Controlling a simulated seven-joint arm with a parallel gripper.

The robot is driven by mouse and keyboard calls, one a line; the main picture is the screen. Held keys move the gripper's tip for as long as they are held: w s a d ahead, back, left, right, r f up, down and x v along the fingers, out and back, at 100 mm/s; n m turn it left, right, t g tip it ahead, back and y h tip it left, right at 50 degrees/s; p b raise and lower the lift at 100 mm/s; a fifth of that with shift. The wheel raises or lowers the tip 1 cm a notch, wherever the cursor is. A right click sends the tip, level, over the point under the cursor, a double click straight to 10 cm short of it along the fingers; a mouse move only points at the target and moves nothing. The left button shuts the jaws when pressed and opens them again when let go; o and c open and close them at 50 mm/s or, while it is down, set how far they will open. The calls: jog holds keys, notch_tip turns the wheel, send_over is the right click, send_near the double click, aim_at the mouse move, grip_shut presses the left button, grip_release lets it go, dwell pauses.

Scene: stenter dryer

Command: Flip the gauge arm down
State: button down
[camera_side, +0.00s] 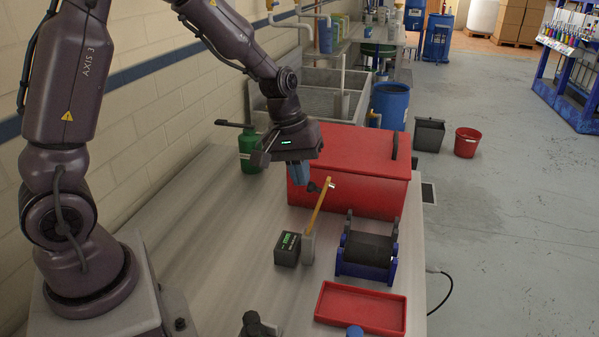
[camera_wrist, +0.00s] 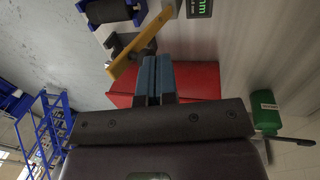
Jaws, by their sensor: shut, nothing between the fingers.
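The gauge arm (camera_side: 318,208) is a yellow bar standing up, tilted slightly right, on a small grey post (camera_side: 308,248). A dark piece and a light tip show near its upper end. Beside the post is a black box with a green display (camera_side: 287,249). In the wrist view the yellow arm (camera_wrist: 138,48) runs diagonally just past my fingertips. My gripper (camera_side: 304,183) has blue fingers, shut and empty, pointing down just left of the arm's upper end. It also shows in the wrist view (camera_wrist: 156,59). I cannot tell whether the fingers touch the arm.
A red lidded box (camera_side: 365,185) stands close behind my gripper. A blue stand with a black roller (camera_side: 368,250) is right of the post, and an empty red tray (camera_side: 360,309) is in front. A green bottle (camera_side: 250,150) stands by the wall. The bench's left part is clear.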

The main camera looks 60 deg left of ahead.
jog(key=shift+w+d+g+y, duration=0.4)
jog(key=shift+w+d, duration=0.15)
jog(key=shift+d, duration=0.1)
jog(key=w+d+f+g+y, duration=0.3)
jog(key=w+d+f, duration=0.1)
jog(key=w+d, duration=0.1)
jog(key=w+d+f+g+y, duration=0.1)
jog(key=w+d+g+y, duration=0.1)
jog(key=w+d, duration=0.1)
jog(key=shift+f+g+y, duration=0.3)
jog(key=shift+f, duration=0.1)
jog(key=shift+r, duration=0.1)
jog(key=shift+a, duration=0.15)
jog(key=shift+s+a, duration=0.1)
jog(key=shift+s, duration=0.05)
jog(key=shift+s+a, duration=0.45)
